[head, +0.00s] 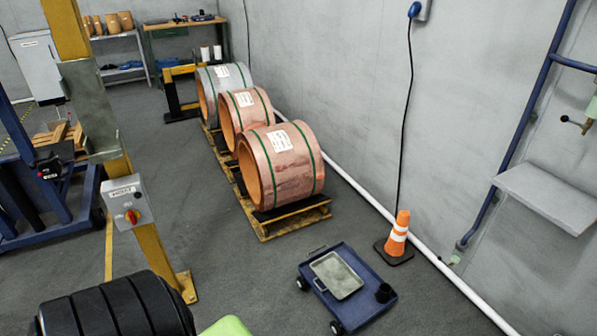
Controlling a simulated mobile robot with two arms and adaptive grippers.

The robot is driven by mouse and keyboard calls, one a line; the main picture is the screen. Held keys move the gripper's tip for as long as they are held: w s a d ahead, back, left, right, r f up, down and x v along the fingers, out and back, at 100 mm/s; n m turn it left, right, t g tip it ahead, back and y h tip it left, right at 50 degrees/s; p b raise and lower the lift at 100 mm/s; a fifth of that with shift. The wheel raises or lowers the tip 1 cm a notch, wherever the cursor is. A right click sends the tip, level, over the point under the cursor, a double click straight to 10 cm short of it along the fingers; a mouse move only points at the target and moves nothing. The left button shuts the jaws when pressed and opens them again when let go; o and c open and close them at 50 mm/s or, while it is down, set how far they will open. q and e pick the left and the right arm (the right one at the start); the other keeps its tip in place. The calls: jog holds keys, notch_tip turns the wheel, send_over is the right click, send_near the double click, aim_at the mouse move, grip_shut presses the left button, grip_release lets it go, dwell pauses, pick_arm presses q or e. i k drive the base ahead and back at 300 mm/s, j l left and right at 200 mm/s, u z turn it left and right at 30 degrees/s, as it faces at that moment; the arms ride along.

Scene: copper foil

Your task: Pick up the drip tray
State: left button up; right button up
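The drip tray is probably the shallow grey rectangular tray (336,275) with a raised rim. It lies flat and looks empty. It rests on a low blue wheeled cart (352,310) on the floor at the lower right of centre in the head view. A small black cup-like object (385,293) stands on the cart's right corner, beside the tray. Neither of my grippers is in view, and nothing is seen touching the tray.
An orange-and-white cone (398,236) stands right of the cart by the wall. Large copper foil rolls (283,172) sit on pallets behind it. A yellow post with a switch box (130,206) stands left. Floor between post and cart is clear. A black ribbed shape at bottom left is unclear.

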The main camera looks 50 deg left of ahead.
aim_at(338, 277)
jog(key=u, duration=1.15)
